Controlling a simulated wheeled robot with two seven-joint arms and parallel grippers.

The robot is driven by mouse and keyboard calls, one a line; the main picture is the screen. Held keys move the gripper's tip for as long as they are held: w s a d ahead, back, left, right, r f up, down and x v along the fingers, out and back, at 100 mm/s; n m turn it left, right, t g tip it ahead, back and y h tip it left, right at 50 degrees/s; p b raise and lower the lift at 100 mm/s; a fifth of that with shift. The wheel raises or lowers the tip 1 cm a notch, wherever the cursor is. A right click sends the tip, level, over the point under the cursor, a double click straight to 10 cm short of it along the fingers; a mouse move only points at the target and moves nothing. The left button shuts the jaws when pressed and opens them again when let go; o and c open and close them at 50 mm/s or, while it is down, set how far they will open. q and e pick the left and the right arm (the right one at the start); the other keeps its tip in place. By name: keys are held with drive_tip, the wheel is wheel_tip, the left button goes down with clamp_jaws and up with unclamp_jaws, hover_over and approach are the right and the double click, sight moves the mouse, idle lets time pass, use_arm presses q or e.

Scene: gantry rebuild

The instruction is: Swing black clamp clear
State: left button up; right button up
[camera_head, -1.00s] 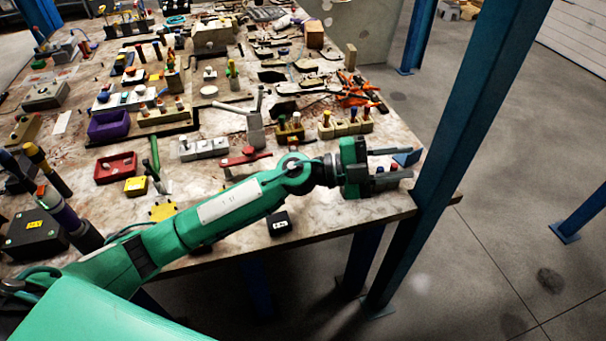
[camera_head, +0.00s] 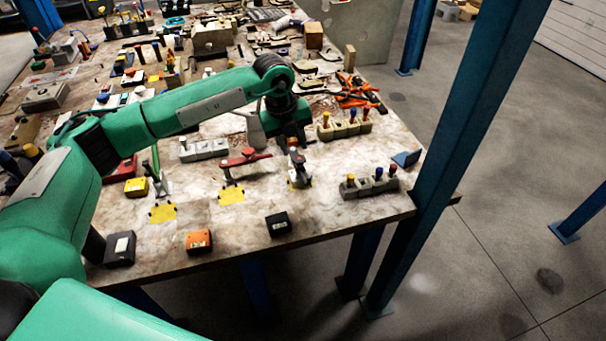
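Three toggle clamps stand in a row on the speckled table. The one with dark parts, which I take as the black clamp (camera_head: 298,172), is at the right of the row, upright on a yellow-marked spot. The red-handled clamp (camera_head: 238,163) is left of it, and the green-handled clamp (camera_head: 155,180) farther left. My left gripper (camera_head: 292,143) points down right at the top of the dark clamp. Its fingers are dark and small here, so I cannot tell their opening or whether they touch the clamp. My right gripper is not in view.
A grey block with colored knobs (camera_head: 370,183) stands right of the clamps, with a blue piece (camera_head: 406,158) behind it. A black box (camera_head: 278,223) and an orange box (camera_head: 199,241) lie near the front edge. A blue post (camera_head: 440,150) rises beside the table's right corner.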

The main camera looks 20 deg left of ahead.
sight(304, 180)
use_arm(q)
drive_tip(key=f+p, duration=0.1)
drive_tip(key=f, duration=0.2)
drive_tip(key=d+f+p, duration=0.1)
drive_tip(key=f, duration=0.3)
drive_tip(key=w+d+f+p, duration=0.1)
drive_tip(key=f, duration=0.2)
drive_tip(key=shift+w+f, duration=0.1)
drive_tip(key=shift+f, duration=1.1)
clamp_jaws()
